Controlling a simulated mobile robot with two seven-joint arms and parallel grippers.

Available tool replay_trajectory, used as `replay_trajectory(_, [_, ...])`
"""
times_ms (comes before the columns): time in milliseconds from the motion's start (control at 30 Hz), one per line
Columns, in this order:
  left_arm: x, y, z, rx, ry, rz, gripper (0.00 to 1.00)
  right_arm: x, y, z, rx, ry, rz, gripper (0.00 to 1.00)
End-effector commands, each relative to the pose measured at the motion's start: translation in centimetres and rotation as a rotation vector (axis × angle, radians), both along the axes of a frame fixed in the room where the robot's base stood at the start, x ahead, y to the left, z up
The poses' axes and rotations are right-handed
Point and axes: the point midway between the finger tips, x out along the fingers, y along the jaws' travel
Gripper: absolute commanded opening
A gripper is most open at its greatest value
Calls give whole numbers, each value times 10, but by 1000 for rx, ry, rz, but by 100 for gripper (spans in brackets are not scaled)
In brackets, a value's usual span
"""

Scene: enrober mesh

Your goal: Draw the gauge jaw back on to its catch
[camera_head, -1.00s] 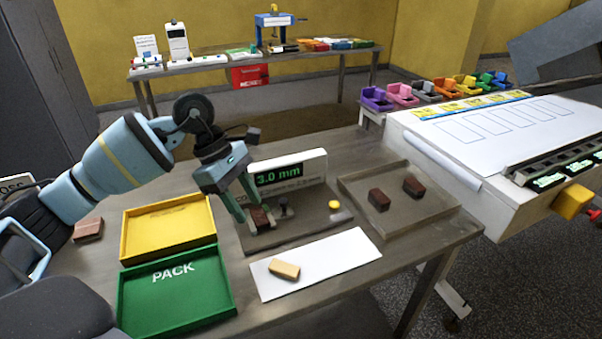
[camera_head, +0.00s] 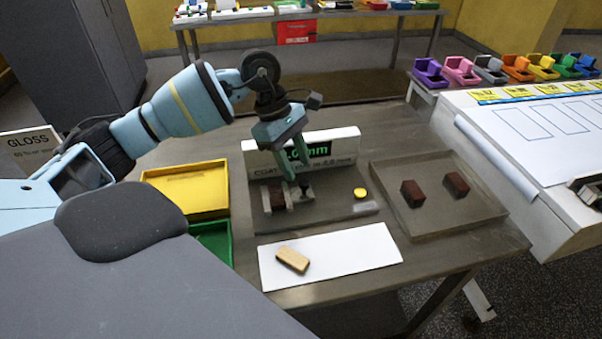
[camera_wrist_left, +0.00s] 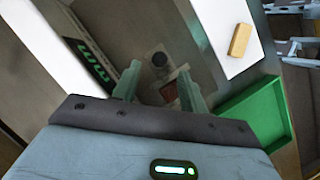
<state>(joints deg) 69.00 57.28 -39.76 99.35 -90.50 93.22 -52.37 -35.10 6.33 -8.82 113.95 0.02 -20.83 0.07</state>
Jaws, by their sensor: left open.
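The gauge (camera_head: 335,210) is a grey plate with a white display housing (camera_head: 345,142) behind it; my gripper hides part of the green reading. A black round-topped knob (camera_head: 304,186) stands on the plate; the wrist view shows it too (camera_wrist_left: 160,59). A brown piece (camera_head: 274,196) sits between pale jaws left of the knob; it also shows in the wrist view (camera_wrist_left: 170,91). My left gripper (camera_head: 297,174) points down at the knob, open, fingertips to either side of it in the wrist view (camera_wrist_left: 158,70). Contact cannot be told. My right gripper is out of view.
A yellow tray (camera_head: 190,206) and a green tray (camera_head: 228,235) lie left of the gauge. A white sheet (camera_head: 350,252) with a tan piece (camera_head: 292,259) lies in front. A shallow tray (camera_head: 435,220) with two brown pieces is at right.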

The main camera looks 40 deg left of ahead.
Motion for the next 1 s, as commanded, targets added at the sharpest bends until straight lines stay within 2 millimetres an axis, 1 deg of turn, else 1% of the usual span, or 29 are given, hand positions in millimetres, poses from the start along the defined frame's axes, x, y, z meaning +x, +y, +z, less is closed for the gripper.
replay_trajectory(100, [0, -7, -16, 0, 1, -2, 43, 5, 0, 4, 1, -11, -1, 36])
replay_trajectory(300, [1, -14, -33, 0, 0, -1, 43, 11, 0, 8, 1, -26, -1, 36])
replay_trajectory(433, [1, -16, -37, -1, 0, -1, 43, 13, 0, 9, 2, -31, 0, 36])
replay_trajectory(633, [1, -16, -38, -1, 0, -1, 43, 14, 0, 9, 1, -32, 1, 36])
replay_trajectory(667, [1, -16, -38, 0, 0, -1, 42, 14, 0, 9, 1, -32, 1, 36])
replay_trajectory(900, [1, -16, -37, 0, 0, 0, 10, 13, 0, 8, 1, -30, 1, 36])
replay_trajectory(967, [1, -16, -37, 0, 0, 0, 2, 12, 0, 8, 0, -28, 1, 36])
replay_trajectory(1000, [1, -16, -37, 0, 0, 0, 0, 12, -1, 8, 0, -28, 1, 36])
